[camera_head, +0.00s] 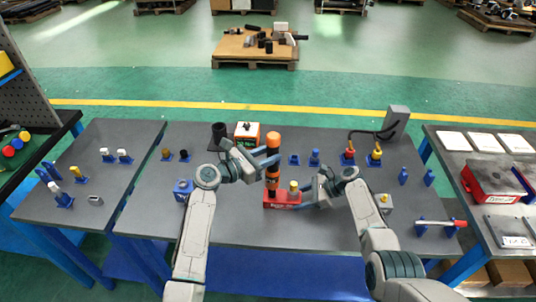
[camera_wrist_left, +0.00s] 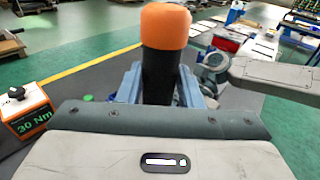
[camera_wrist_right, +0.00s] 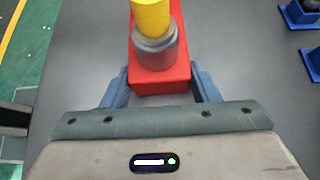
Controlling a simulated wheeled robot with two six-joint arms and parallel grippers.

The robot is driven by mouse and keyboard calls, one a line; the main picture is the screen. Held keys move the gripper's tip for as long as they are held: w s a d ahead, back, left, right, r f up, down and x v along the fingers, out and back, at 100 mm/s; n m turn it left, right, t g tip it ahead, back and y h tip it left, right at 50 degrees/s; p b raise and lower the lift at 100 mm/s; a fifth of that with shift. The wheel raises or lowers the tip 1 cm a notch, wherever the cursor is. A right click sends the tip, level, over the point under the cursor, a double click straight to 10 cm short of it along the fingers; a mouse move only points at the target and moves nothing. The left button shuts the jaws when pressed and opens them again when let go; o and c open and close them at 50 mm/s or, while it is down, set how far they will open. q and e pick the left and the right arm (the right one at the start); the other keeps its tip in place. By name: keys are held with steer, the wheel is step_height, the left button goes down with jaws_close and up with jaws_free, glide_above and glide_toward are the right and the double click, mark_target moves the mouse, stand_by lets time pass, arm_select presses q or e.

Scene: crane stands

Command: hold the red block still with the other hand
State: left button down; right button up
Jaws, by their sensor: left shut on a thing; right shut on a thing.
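The red block (camera_head: 283,203) lies on the dark grey table, and its near end shows in the right wrist view (camera_wrist_right: 160,82). My right gripper (camera_head: 304,202) is shut on that end, one blue finger on each side. A grey fitting with a yellow top (camera_wrist_right: 153,40) stands on the block. A black upright tool with an orange cap (camera_head: 273,139) rises at the block's left end; whether it is seated there I cannot tell. My left gripper (camera_head: 271,160) is shut on the tool's black shaft, which also shows in the left wrist view (camera_wrist_left: 161,75).
Several small blue stands line the table. A grey post with a cable (camera_head: 397,122) is at back right.

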mark_target(267, 140)
arm_select(q)
steer(key=shift+r, duration=0.15)
arm_select(e)
steer(key=shift+r, duration=0.1)
stand_by(0.7)
arm_select(q)
steer(key=shift+r, duration=2.6)
arm_select(e)
steer(key=o, duration=1.3)
steer(key=shift+c, duration=0.2)
